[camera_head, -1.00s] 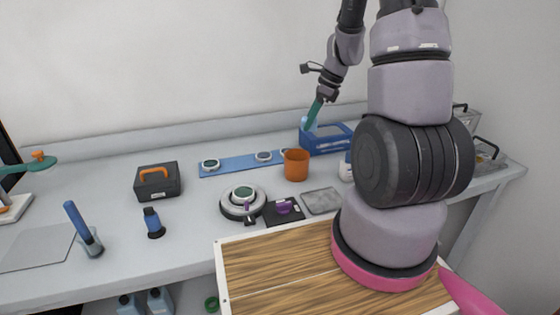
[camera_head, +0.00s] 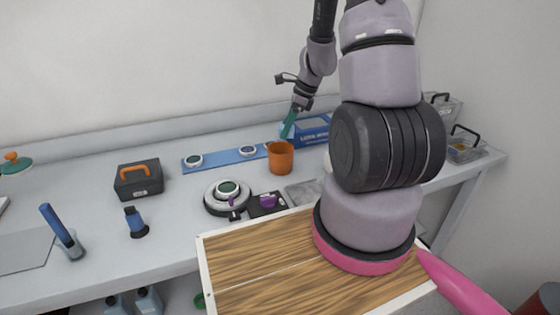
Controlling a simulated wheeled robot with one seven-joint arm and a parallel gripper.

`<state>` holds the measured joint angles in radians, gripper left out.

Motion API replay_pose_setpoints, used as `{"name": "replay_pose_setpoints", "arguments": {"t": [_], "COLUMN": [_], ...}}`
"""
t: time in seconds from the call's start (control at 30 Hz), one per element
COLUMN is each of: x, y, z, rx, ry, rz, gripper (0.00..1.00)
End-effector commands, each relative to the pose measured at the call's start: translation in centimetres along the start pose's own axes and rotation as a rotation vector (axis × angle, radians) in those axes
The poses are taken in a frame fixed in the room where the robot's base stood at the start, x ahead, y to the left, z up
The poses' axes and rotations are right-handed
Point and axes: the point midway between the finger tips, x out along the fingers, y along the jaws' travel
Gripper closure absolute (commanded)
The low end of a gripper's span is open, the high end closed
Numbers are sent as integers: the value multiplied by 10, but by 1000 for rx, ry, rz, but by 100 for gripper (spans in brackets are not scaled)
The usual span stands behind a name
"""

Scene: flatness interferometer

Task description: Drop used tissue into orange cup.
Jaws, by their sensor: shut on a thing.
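The orange cup (camera_head: 281,158) stands upright toward the back of the bench, right of centre. My gripper (camera_head: 286,132) has teal fingers and points down, just above and behind the cup's rim in the picture. It is shut on a small pale-blue thing, probably the used tissue (camera_head: 283,131), which shows only as a sliver at the fingertips. Whether the tissue is over the cup's opening or behind it, I cannot tell. The cup's inside is mostly hidden.
A blue wipes box (camera_head: 312,131) stands right behind the cup. A blue strip (camera_head: 220,158) with lenses lies to the left. My arm hides the bench's right part.

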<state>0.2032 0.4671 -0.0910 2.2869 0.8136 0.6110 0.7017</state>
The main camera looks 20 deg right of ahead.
Motion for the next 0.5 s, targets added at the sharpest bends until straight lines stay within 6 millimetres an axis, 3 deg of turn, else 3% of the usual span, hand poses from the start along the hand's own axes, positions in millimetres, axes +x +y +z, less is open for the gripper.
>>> {"name": "replay_pose_setpoints", "arguments": {"t": [0.07, 0.1, 0.17, 0.5], "x": [0, 0, 0, -2], "y": [0, 0, 0, 0], "z": [0, 0, 0, 0], "rx": [0, 0, 0, -1], "ry": [0, 0, 0, 0], "rz": [0, 0, 0, -2], "gripper": [100, 39, 19, 19]}}
